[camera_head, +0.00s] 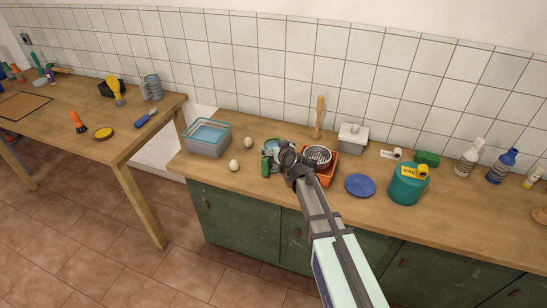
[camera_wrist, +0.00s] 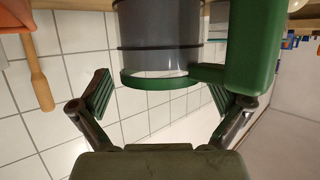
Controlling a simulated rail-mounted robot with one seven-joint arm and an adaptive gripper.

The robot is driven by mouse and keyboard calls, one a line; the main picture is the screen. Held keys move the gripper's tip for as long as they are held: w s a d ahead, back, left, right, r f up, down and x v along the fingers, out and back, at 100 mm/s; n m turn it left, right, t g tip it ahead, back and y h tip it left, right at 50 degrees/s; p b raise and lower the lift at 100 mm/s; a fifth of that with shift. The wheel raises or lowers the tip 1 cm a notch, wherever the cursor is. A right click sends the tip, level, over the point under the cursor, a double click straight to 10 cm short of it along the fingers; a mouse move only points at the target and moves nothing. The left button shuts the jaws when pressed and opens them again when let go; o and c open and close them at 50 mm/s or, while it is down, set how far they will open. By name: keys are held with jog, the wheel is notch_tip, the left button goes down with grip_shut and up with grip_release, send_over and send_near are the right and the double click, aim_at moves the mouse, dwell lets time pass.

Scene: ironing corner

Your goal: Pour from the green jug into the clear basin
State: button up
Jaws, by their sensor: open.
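The green jug (camera_head: 265,167), with a grey body and green handle, stands on the counter; my gripper and wrist partly hide it in the head view. In the wrist view the jug's grey body (camera_wrist: 160,25), green rim (camera_wrist: 155,82) and handle (camera_wrist: 252,45) show close up. My gripper (camera_wrist: 158,92) is open, its two fingers spread at either side of the rim, with the body beyond the fingertips; contact cannot be told. In the head view my gripper (camera_head: 284,155) is right at the jug. The clear basin (camera_head: 208,151), with a blue-edged rim, stands to the left of the jug.
Two pale egg-like objects (camera_head: 234,165) lie between basin and jug. An orange container (camera_head: 325,177) with a round metal item is just right of my gripper. A blue disc (camera_head: 360,185) and teal pot (camera_head: 406,188) stand farther right. A wooden-handled tool (camera_head: 319,118) stands behind.

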aim_at(272, 143)
jog(key=p+x, duration=0.1)
jog(key=x, duration=0.3)
jog(key=shift+s, duration=0.1)
jog(key=c, duration=1.7)
jog(key=shift+r, duration=0.1)
notch_tip(272, 143, up, 20)
jog(key=b, duration=0.4)
jog(key=o, duration=1.2)
jog(key=shift+c, duration=0.2)
jog(key=c, duration=0.7)
